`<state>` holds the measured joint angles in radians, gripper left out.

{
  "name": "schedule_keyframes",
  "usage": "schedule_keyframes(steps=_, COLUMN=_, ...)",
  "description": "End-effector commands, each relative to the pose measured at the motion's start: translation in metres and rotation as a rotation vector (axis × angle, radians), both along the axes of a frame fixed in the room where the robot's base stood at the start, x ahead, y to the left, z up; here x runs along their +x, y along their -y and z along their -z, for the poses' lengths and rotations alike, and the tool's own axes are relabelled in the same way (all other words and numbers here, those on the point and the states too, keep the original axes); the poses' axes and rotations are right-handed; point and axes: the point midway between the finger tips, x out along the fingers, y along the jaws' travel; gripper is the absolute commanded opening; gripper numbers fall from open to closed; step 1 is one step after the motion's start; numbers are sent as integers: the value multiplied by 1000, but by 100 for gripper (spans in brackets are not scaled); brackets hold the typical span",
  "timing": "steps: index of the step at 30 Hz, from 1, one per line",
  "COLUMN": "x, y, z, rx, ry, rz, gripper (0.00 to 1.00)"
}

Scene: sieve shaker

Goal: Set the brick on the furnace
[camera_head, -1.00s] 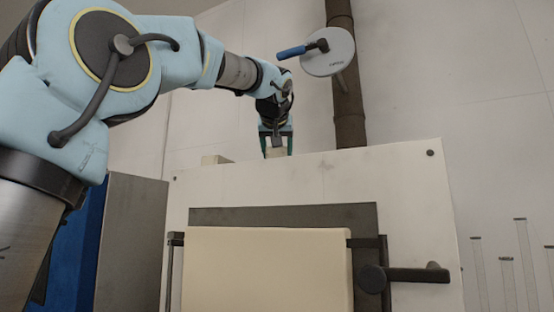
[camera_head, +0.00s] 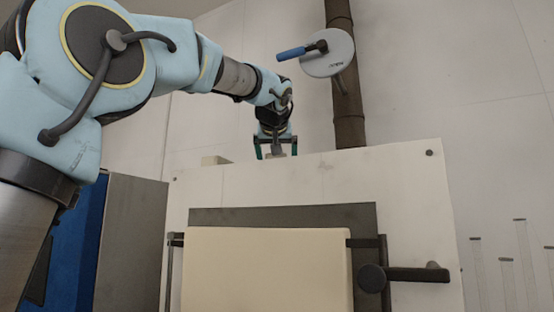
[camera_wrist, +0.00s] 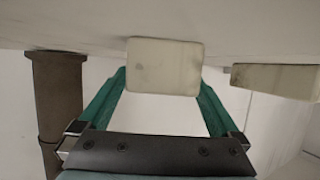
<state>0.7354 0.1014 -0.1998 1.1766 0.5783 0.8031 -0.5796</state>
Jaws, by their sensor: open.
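My gripper (camera_head: 275,152) is open above the far part of the furnace's (camera_head: 250,185) top, partly hidden by its upper edge. In the wrist view, its two green fingers (camera_wrist: 162,82) stand apart on either side of a pale block-shaped brick (camera_wrist: 165,62). The brick appears to rest on the furnace's pale top, which lies along the upper part of that view. A gap shows beside the right finger; whether the left finger touches the brick I cannot tell. In the head view the furnace's edge hides most or all of this brick.
A second pale brick (camera_wrist: 275,78) lies apart on the furnace top; it also shows in the head view (camera_head: 215,160). A dark vertical pipe (camera_head: 345,95) with a round plate and blue handle (camera_head: 328,55) stands behind. The furnace door (camera_head: 265,270) has a dark handle (camera_head: 405,274).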

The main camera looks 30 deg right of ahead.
Motion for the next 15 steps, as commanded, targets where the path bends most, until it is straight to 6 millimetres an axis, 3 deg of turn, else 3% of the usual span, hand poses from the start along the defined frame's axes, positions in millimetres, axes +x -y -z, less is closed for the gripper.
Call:
schedule_keyframes(steps=5, x=0, y=0, z=-6, rx=0, ry=0, rz=0, gripper=98)
schedule_keyframes(steps=15, x=-54, y=-29, z=-26, rx=-3, ry=3, rz=2, gripper=98)
